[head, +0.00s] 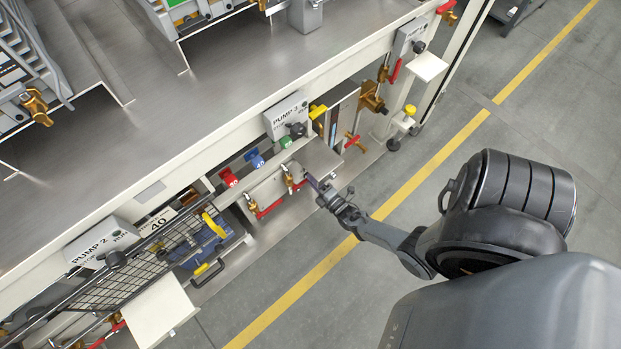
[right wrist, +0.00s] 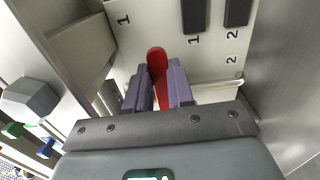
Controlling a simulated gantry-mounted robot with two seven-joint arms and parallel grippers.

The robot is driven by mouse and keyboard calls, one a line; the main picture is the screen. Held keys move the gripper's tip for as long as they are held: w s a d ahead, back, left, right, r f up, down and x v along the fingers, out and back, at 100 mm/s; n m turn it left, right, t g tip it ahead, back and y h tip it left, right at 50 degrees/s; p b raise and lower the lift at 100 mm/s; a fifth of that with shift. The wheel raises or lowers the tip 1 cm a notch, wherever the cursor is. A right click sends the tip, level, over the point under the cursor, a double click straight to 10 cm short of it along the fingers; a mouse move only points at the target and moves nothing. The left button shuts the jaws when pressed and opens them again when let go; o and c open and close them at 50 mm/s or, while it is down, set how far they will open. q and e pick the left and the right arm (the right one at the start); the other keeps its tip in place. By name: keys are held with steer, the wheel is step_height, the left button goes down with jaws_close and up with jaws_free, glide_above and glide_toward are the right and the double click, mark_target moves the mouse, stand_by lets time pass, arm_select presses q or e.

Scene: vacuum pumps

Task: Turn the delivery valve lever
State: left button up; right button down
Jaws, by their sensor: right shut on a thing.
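A red lever (right wrist: 157,62) stands between the two purple-grey fingers of my right gripper (right wrist: 160,85) in the right wrist view. The fingers are shut on it, and its rounded red end shows past them. In the head view my right gripper (head: 320,189) is at the front edge of the bench's lower shelf, below the PUMP 3 box (head: 288,112). Brass valves with red levers (head: 268,208) sit near it. The pictures do not tell for certain which valve the held lever belongs to. My left gripper is not in view.
A larger brass valve (head: 372,98) stands to the upper right. A wire basket (head: 125,280) is at lower left. The floor with the yellow line (head: 345,247) is clear.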

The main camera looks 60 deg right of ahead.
steer(key=c, duration=1.3)
jaws_free()
steer(key=o, duration=0.3)
steer(key=shift+w, duration=0.25)
steer(key=p+v, duration=0.3)
steer(key=v, duration=0.7)
steer(key=shift+s+a, duration=0.15)
steer(key=shift+s, duration=0.2)
